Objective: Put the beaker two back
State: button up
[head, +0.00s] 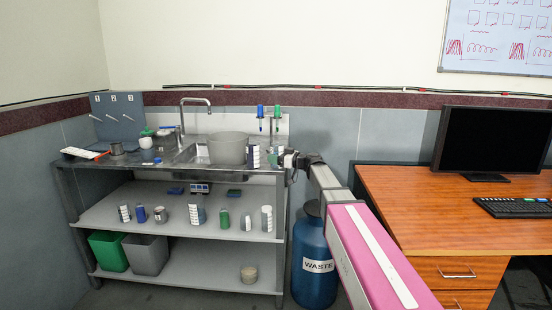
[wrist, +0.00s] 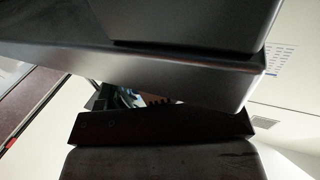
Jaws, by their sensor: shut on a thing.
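My gripper (head: 281,158) is at the right end of the steel counter, at about the height of its top. It is shut on a small dark and pale vessel (head: 271,159), which seems to be the beaker; its number cannot be read. Just left of it, a dark container with a white marked strip (head: 254,157) stands by the large grey pot.
The grey pot (head: 228,148) stands by the sink and tap (head: 195,102). The middle shelf (head: 170,225) holds several small containers with gaps between them. A blue waste drum (head: 314,268) stands right of the bench. The wooden desk (head: 415,215) is farther right.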

jog(key=o, duration=1)
jog(key=shift+f, duration=0.1)
